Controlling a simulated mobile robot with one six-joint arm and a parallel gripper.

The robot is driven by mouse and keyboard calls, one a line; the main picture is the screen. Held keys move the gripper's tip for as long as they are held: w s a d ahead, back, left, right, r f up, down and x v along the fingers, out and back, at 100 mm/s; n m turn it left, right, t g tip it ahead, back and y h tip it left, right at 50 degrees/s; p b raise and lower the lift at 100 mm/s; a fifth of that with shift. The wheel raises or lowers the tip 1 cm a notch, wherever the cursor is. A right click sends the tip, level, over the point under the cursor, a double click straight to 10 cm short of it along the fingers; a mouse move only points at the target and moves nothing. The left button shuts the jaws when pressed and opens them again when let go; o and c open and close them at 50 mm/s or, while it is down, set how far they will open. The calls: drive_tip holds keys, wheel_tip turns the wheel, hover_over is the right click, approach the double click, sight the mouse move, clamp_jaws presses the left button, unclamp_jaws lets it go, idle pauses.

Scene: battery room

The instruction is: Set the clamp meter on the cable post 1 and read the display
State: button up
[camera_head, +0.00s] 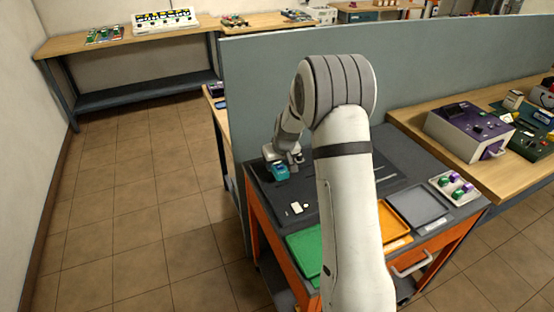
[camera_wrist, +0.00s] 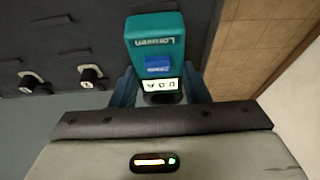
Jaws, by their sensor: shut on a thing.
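My gripper (camera_head: 287,160) is shut on the teal clamp meter (camera_head: 279,172), over the far left part of the cart top. In the wrist view the meter (camera_wrist: 155,42) sticks out past my gripper, with a blue button (camera_wrist: 158,66). Its small lit display (camera_wrist: 160,85) seems to show 0.0 A, upside down in the picture. The meter's jaw end is hidden near my gripper. Two short dark posts with pale ends (camera_wrist: 88,73) (camera_wrist: 29,82) stand left of the meter, apart from it. I cannot tell which one is cable post 1.
The orange cart holds a green tray (camera_head: 304,250), an orange tray (camera_head: 392,222), a grey tray (camera_head: 418,204) and a white tray (camera_head: 442,181) with green and purple pieces. A grey partition (camera_head: 410,62) stands behind. A purple device (camera_head: 468,133) sits on the right bench.

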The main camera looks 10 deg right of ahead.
drive_tip(key=shift+d+f, duration=0.1)
drive_tip(key=shift+f, duration=0.85)
drive_tip(key=shift+s, duration=0.1)
drive_tip(key=shift+b, duration=0.95)
drive_tip(key=shift+f+b, duration=0.55)
drive_tip(key=shift+f, duration=0.05)
idle(0.4)
drive_tip(key=o, duration=1)
drive_tip(key=shift+c, duration=0.2)
drive_tip(key=shift+r, duration=0.15)
drive_tip(key=shift+p+v, duration=1.6)
drive_tip(key=shift+v, duration=3.45)
drive_tip(key=shift+s+r, duration=0.2)
drive_tip(key=shift+r, duration=0.15)
